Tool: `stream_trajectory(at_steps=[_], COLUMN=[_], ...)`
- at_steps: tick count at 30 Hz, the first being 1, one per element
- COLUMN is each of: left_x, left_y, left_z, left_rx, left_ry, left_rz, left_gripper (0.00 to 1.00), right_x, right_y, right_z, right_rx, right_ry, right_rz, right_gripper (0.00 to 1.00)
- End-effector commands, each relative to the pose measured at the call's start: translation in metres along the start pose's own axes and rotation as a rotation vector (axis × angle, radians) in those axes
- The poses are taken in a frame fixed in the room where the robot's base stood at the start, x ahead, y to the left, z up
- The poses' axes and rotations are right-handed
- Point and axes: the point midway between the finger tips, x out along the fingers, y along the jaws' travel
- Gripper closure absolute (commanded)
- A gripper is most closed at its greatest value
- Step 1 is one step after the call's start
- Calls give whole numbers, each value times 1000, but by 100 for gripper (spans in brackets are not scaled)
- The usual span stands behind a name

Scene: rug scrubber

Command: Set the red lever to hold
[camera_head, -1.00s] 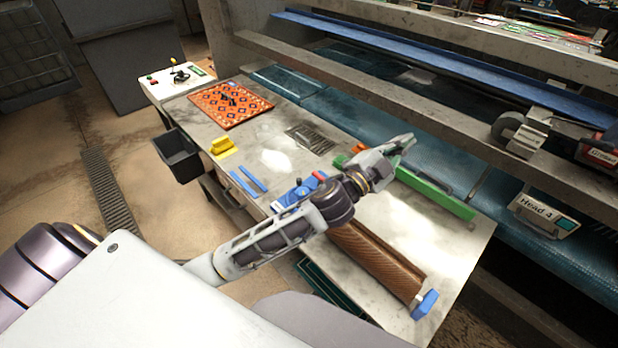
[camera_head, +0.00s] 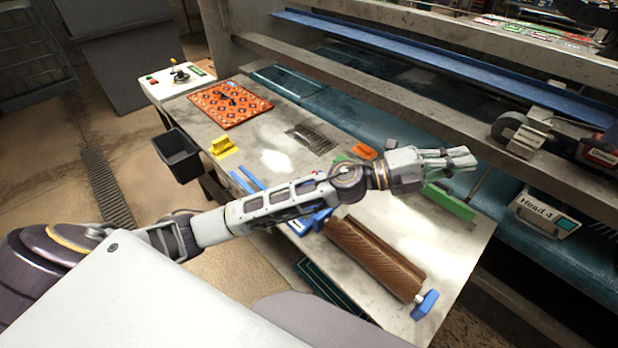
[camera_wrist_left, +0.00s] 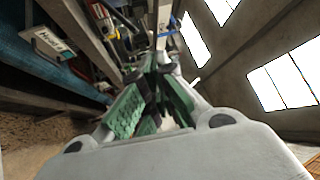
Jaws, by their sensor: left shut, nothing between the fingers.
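No red lever can be made out for sure. A red part showed on the blue fixture (camera_head: 312,222) a second ago, and my left forearm now covers that spot. My left gripper (camera_head: 468,160) is at the end of the outstretched left arm, above the green bar (camera_head: 452,203) at the table's right side. It is shut and empty. In the left wrist view its green-padded fingers (camera_wrist_left: 150,98) point away, with nothing held between them. My right gripper is not in view.
A white control box (camera_head: 180,82) stands at the back left. A sign reading "Head 4" (camera_head: 545,212) and a beam bound the right.

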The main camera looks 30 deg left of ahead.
Motion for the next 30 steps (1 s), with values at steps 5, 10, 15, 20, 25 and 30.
stream_trajectory(at_steps=[5,10,15,20,25,30], left_x=[2,0,-6,-15,-29,-46], left_y=[12,27,44,60,77,93], left_z=[-12,-21,-26,-27,-23,-14], left_rx=[84,156,227,289,352,410], left_ry=[107,204,295,377,455,525], left_rz=[68,142,224,309,407,513], left_gripper=[100,100,100,100,100,100], right_x=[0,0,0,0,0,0], right_y=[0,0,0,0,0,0], right_z=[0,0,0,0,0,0], right_rx=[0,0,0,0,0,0], right_ry=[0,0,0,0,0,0], right_rz=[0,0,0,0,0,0], right_gripper=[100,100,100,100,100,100])
